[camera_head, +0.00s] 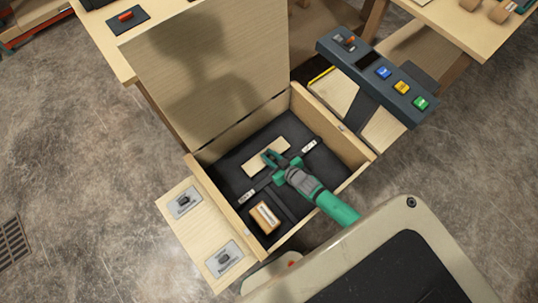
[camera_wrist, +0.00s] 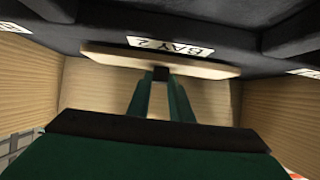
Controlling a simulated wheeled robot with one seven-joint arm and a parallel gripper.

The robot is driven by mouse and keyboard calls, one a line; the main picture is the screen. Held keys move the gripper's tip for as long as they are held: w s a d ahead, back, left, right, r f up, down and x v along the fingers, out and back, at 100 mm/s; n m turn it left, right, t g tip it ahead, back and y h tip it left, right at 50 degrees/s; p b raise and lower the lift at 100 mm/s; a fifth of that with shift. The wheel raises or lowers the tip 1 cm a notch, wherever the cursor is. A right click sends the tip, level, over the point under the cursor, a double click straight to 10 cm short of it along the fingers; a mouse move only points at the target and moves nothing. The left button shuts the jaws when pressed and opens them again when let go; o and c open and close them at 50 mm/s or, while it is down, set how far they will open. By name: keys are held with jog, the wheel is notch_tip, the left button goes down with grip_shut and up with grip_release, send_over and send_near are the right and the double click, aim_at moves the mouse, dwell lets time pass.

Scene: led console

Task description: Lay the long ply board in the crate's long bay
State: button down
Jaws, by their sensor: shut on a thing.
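The open wooden crate (camera_head: 358,151) has a dark lining split into bays, with small white labels on the dividers. The long ply board (camera_head: 257,165) is pale and flat, inside the crate's outline over the far, larger bay. My green-and-grey gripper (camera_head: 271,157) reaches in from the lower right and is shut on the board near its middle. Whether the board touches the bay floor, I cannot tell.
A wooden block (camera_head: 265,217) sits in the crate's near-left small bay. The raised lid (camera_head: 210,65) stands behind the crate. A pale side panel with picture cards (camera_head: 184,202) lies at left. A console with coloured buttons (camera_head: 383,72) stands at upper right.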

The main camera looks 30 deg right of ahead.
jog(key=shift+f, duration=0.2)
jog(key=c, duration=1.6)
grip_release()
jog(key=shift+r, duration=0.1)
jog(key=shift+r, duration=0.35)
jog(key=v, duration=0.7)
jog(key=shift+r, duration=0.1)
jog(key=shift+s+r, duration=0.15)
jog(key=shift+s, duration=0.05)
jog(key=shift+r, duration=0.1)
